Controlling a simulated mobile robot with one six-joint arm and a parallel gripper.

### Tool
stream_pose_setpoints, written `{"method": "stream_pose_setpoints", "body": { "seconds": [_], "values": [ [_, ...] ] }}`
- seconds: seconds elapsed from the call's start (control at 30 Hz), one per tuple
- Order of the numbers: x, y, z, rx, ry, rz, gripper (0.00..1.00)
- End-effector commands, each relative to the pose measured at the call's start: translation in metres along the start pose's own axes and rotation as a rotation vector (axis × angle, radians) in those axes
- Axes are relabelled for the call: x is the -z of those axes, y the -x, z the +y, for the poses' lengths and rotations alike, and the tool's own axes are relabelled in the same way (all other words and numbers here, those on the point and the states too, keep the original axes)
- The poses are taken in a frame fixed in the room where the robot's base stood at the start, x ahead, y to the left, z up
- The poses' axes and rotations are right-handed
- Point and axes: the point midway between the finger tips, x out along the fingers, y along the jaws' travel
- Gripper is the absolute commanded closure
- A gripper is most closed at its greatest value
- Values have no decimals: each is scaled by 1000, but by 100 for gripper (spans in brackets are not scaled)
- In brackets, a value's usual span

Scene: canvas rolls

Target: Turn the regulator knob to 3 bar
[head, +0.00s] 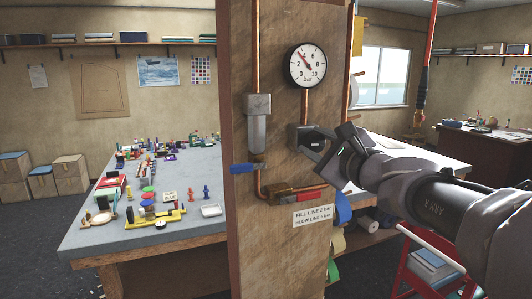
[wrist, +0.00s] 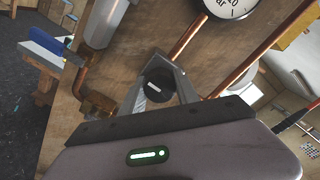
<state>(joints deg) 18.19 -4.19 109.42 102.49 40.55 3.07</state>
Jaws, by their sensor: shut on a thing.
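The regulator (head: 295,134) is a grey body on the wooden post, below the pressure gauge (head: 307,66). My gripper (head: 314,146) reaches it from the right. In the wrist view my gripper's two fingers (wrist: 159,88) are shut on the regulator knob (wrist: 158,79), a dark round cap with a white mark on its face. The gauge has a white dial marked in bar. Its needle points up and left, near the 4; the exact reading is too small to tell. In the wrist view only part of the gauge dial (wrist: 231,5) shows.
A grey filter bowl (head: 257,125), a blue lever (head: 245,169) and copper pipes (head: 254,45) are fixed to the post, close left of the regulator. A label (head: 313,215) hangs below. A cluttered bench (head: 100,242) stands behind.

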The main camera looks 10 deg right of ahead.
Motion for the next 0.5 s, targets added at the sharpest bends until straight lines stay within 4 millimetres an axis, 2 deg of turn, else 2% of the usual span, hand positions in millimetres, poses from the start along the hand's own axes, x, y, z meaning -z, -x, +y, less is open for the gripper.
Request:
{"method": "stream_pose_setpoints", "body": {
  "seconds": [0.5],
  "values": [
    [-1,0,-1,1,42,-1,100]
  ]
}}
